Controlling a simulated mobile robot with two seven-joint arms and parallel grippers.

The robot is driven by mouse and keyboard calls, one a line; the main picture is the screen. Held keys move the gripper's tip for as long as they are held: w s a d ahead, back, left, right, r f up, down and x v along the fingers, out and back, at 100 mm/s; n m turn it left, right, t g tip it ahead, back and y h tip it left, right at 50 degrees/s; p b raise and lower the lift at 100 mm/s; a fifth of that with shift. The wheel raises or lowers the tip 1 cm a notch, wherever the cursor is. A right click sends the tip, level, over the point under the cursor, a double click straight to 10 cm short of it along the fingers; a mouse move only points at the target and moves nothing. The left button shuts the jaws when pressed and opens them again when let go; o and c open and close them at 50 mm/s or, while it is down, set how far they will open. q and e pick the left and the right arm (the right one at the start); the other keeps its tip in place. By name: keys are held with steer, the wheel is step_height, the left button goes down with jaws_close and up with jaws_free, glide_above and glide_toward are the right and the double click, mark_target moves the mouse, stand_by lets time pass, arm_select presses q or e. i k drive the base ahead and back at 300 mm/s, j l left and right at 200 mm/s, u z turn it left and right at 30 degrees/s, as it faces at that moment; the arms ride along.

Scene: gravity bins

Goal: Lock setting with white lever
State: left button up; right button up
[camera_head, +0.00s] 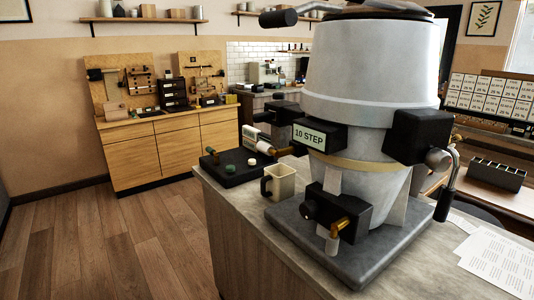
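A large grey machine (362,75) stands on the counter with a "10 STEP" label (315,137) on its front black block. A small pale tab (332,180), possibly a white lever, sits below the label. On the right, a black box (419,136) carries a pale knob (438,159) beside a metal handle (448,185). I cannot tell for sure which of these is the white lever, or whether it is locked. Neither gripper is in view.
A beige mug (281,184) and a black tray (232,167) with small round pieces stand left of the machine. Paper sheets (500,262) lie on the counter at right. Wooden cabinets (168,149) stand behind. Open wood floor (110,245) lies to the left.

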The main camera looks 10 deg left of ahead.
mark_target(265, 148)
steer(key=i+j+z, duration=0.7)
steer(key=j+z, duration=0.25)
steer(key=j, duration=0.15)
steer(key=i+j+z, duration=0.15)
steer(key=j+z, duration=0.35)
steer(key=j, duration=0.2)
steer(key=j+z, duration=0.45)
steer(key=j, duration=0.3)
steer(key=j+z, duration=0.5)
steer(key=j, duration=0.3)
steer(key=k, duration=0.05)
